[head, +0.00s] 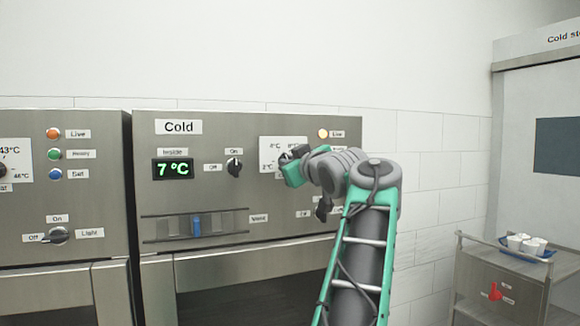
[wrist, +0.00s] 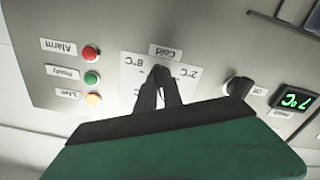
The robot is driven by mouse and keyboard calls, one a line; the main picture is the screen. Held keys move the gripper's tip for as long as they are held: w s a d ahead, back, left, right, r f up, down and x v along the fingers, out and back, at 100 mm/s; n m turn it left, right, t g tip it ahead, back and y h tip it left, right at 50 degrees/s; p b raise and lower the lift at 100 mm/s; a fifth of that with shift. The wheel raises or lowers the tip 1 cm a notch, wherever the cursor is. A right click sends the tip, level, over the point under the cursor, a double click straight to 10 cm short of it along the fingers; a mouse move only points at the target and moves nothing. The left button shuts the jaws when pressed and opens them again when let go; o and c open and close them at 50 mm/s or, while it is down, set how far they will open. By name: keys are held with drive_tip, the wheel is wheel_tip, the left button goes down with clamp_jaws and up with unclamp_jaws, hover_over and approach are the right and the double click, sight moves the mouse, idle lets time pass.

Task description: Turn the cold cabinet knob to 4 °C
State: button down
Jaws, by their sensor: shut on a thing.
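The cold cabinet panel (head: 215,190) carries a white dial plate (head: 270,150) with temperature marks. In the wrist view, which is upside down, the plate (wrist: 128,92) shows 2 °C and 8 °C marks and a "Cold" label. My gripper (head: 297,152) is at the plate, in front of the knob. In the wrist view its dark fingers (wrist: 160,82) are shut on the dark cold knob (wrist: 160,70). The fingers cover most of the knob, so I cannot read its pointer. The green "Inside" display (head: 173,169) reads 7 °C; it also shows in the wrist view (wrist: 296,101).
Left of the dial is an On/Off switch (head: 235,166). The Live lamp (head: 323,133) glows orange; red and green lamps (wrist: 92,78) sit beside it. A slot with a blue slider (head: 197,225) is below. A trolley with white cups (head: 525,243) stands at right.

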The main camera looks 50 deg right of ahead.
drive_tip(key=shift+n, duration=0.4)
drive_tip(key=c, duration=1.5)
unclamp_jaws()
drive_tip(key=b+v, duration=0.2)
drive_tip(key=v, duration=0.6)
